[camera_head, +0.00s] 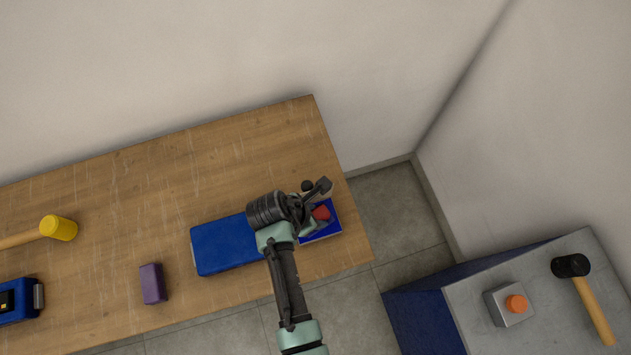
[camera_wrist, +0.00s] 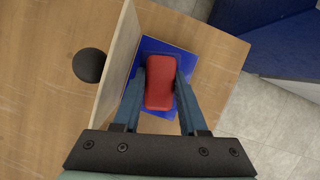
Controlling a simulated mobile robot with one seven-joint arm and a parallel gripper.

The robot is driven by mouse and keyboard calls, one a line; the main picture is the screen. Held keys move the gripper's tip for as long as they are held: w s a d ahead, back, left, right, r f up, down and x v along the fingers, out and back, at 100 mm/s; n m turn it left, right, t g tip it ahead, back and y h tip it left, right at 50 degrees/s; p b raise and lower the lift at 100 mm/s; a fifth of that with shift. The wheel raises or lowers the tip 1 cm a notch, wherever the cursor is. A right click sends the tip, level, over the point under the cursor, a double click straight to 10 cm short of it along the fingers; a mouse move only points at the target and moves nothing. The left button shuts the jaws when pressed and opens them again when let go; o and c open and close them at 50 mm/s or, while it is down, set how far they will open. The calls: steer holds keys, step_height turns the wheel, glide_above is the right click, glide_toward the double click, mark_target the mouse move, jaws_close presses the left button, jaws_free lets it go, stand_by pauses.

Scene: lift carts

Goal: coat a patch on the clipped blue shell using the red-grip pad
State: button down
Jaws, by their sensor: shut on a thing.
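My gripper (camera_wrist: 160,82) is shut on the red grip (camera_wrist: 160,85) of the pad, with one finger on each side. The red grip also shows in the head view (camera_head: 321,212), partly behind my wrist. The pad's underside is hidden. Below it is a blue square with a thin pale edge (camera_wrist: 185,65), near the table's right end; I cannot tell whether the pad touches it. A larger blue slab (camera_head: 222,246) lies to its left, partly covered by my arm. I cannot tell which blue piece is the shell, and no clip shows clearly.
A thin upright board (camera_wrist: 120,60) with a black knob (camera_wrist: 89,65) beyond it stands close beside my gripper. A purple block (camera_head: 152,284), a yellow mallet (camera_head: 59,228) and a blue tool (camera_head: 18,300) lie leftward on the table (camera_head: 120,200). A cart (camera_head: 460,290) stands at right.

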mark_target(316, 208)
steer(key=shift+s, duration=0.15)
step_height(316, 208, up, 7)
steer(key=p, duration=0.8)
stand_by(0.9)
